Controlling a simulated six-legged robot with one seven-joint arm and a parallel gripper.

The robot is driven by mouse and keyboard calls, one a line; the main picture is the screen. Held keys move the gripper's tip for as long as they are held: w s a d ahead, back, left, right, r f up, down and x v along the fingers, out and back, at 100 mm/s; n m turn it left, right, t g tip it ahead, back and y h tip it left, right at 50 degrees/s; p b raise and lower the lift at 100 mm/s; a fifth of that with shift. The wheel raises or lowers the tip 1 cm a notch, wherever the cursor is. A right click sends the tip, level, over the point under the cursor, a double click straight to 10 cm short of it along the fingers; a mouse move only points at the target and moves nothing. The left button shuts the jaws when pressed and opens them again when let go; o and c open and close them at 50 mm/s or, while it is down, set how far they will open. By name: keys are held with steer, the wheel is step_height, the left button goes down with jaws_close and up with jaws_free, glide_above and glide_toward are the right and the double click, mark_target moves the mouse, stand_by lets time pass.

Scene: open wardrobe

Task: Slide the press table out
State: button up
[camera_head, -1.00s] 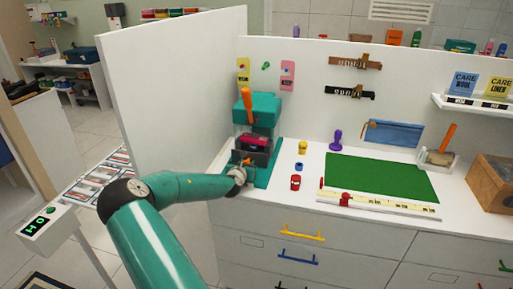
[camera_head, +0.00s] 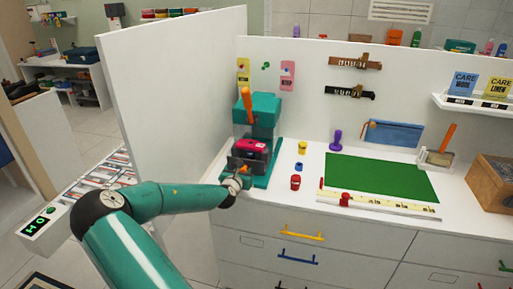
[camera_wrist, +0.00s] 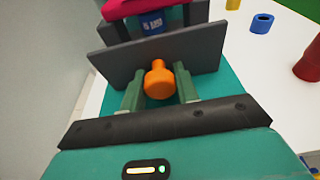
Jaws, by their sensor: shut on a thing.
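The teal press (camera_head: 264,112) with an upright orange lever (camera_head: 247,104) stands at the left end of the white counter. Its dark grey press table (camera_head: 262,160) sits low at the front, with a red-pink piece (camera_head: 250,146) on top. In the wrist view the table's grey front plate (camera_wrist: 110,62) faces me, with an orange knob (camera_wrist: 158,82) at its middle. My gripper (camera_wrist: 160,88) is shut on this knob, one green finger on each side. My gripper also shows in the head view (camera_head: 238,172) at the press front; its fingers are small there.
The white partition (camera_head: 180,90) rises left of the press. Small red (camera_head: 295,182) and yellow (camera_head: 302,148) pieces stand right of it, before the green mat (camera_head: 380,177). Drawers with coloured handles (camera_head: 301,234) are below the counter edge.

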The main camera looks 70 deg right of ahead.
steer(key=shift+w+r, duration=0.1)
steer(key=shift+r, duration=0.05)
steer(key=shift+s+a, duration=0.15)
steer(key=shift+a, duration=0.95)
steer(key=shift+s+a, duration=0.15)
steer(key=shift+a, duration=0.95)
steer(key=o, duration=0.4)
steer(key=shift+s+a, duration=0.1)
steer(key=shift+a, duration=0.55)
steer(key=shift+o, duration=0.9)
steer(key=shift+s+a, duration=0.1)
steer(key=shift+s+a, duration=0.1)
steer(key=shift+a, duration=0.35)
